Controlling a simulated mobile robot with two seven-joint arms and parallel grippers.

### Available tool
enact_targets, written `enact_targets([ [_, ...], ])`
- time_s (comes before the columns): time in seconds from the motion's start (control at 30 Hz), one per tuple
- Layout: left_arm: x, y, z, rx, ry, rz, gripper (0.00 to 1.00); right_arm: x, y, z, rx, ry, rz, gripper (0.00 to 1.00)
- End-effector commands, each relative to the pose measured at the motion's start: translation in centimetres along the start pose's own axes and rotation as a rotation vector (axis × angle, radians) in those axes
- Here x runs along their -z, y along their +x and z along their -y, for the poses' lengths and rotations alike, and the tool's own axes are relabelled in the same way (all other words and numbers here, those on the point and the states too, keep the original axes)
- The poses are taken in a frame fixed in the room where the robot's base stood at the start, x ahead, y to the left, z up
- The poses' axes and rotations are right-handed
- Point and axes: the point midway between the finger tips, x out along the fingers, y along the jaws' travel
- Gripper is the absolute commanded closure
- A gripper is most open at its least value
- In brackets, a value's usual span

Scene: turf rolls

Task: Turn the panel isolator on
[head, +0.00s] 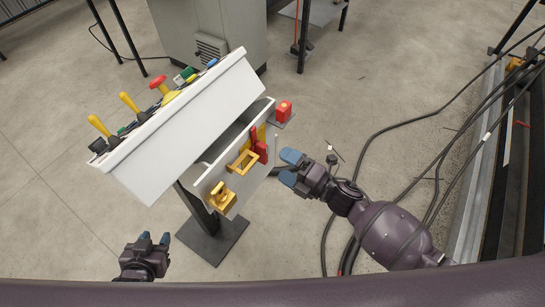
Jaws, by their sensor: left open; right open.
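A white control console (190,128) stands on a dark post. On its lower side panel (208,178) a red handle (260,148) sits in front of a yellow plate (262,131); this looks like the panel isolator. I cannot tell its switch position. A yellow bracket-like handle (243,162) and a yellow block (219,195) are on the same panel. My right gripper (289,167) is open and empty, just right of the red handle and apart from it. My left gripper (154,238) is open and empty, low left of the console post.
The console top carries yellow levers (129,102), a red knob (158,82) and small buttons. A grey cabinet (212,28) is behind. Black cables (366,150) run over the floor at right. The left floor is clear.

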Motion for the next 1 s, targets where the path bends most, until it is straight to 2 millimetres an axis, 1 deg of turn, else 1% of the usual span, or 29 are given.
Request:
enact_targets([
  [0.03,0.0,0.1,0.0,0.0,0.0,-0.001,0.57,0.0,-0.9,0.0,0.001,0.0,0.0,0.0],
  [0.1,0.1,0.1,0.0,-0.001,0.0,-0.002,0.57,0.0,-1.8,0.1,0.001,0.001,0.0,0.0],
  [0.3,0.1,0.1,0.0,-0.001,0.001,-0.002,0.57,0.0,-3.1,0.0,0.0,0.001,-0.001,0.0],
  [0.87,-0.3,-0.1,0.0,0.001,0.0,0.005,0.57,0.0,-3.2,0.0,0.0,0.002,0.0,0.0],
  [1.0,-0.4,-0.1,0.0,0.001,-0.001,0.007,0.57,-0.2,-3.2,0.2,0.01,0.045,0.016,0.0],
])
